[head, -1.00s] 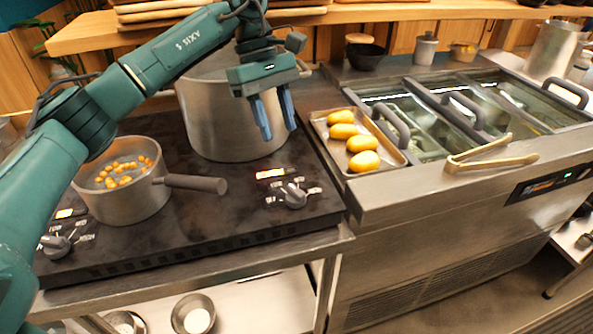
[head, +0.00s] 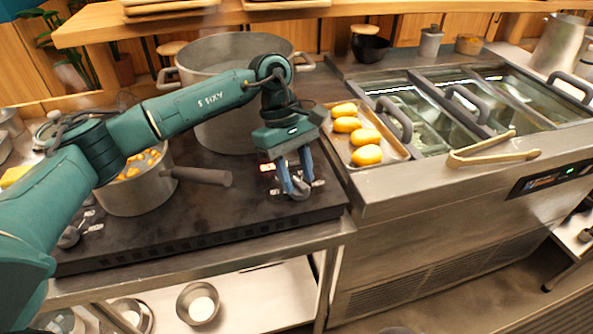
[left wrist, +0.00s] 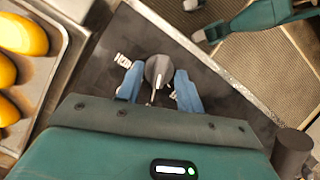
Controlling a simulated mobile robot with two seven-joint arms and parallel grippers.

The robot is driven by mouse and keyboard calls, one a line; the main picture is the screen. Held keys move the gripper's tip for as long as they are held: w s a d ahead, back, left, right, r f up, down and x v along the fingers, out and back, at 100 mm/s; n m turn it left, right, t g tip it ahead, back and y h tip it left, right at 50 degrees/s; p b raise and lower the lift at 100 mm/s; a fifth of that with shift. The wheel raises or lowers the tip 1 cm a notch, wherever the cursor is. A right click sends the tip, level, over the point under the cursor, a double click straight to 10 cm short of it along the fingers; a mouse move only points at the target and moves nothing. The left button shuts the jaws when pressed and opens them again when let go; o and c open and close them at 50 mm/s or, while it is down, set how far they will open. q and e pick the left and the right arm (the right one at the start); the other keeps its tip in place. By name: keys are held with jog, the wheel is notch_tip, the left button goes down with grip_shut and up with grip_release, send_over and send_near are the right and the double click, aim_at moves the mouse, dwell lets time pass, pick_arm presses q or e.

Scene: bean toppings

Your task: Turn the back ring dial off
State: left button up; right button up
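The dial (head: 299,190) at the right of the black cooktop (head: 225,212) is a grey knob with white markings around it, partly hidden by my fingers in the head view. In the left wrist view the dial (left wrist: 158,70) shows clearly, with a pale line on its face. My left gripper (head: 293,192) points down at it, and it also shows in the left wrist view (left wrist: 158,88). Its two blue fingers are apart, one on each side of the dial; narrow gaps seem to show. Another dial (head: 69,237) sits at the cooktop's left front.
A large pot (head: 225,130) stands at the back of the cooktop. A smaller pot (head: 135,198) with yellow pieces stands at left, its handle (head: 200,176) reaching toward my gripper. A tray (head: 403,153) of yellow potatoes and tongs (head: 490,150) lie to the right.

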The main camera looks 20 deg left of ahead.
pick_arm(q)
grip_shut()
pick_arm(e)
jog(key=shift+f, duration=0.2)
pick_arm(q)
jog(key=shift+n+b, duration=0.55)
jog(key=shift+n, duration=0.05)
jog(key=shift+s+a+f+n+t+h+b, duration=0.1)
jog(key=shift+n+t+h+b, duration=0.3)
jog(key=shift+n+t+b, duration=0.5)
jog(key=n+b, duration=0.1)
jog(key=n, duration=0.1)
jog(key=shift+s+n, duration=0.1)
jog(key=shift+n, duration=0.3)
jog(key=shift+s+n+t+b, duration=0.1)
jog(key=shift+n+t+b, duration=0.45)
jog(key=shift+n, duration=0.45)
jog(key=shift+n+b, duration=0.3)
jog(key=shift+n, duration=0.2)
pick_arm(e)
jog(key=f, duration=0.1)
jog(key=f+m, duration=0.1)
jog(key=shift+w+a+f+y, duration=0.25)
jog(key=shift+f+y, duration=0.05)
pick_arm(q)
jog(key=shift+t, duration=0.25)
grip_release()
pick_arm(e)
jog(key=shift+s+f, duration=0.1)
jog(key=shift+f, duration=0.1)
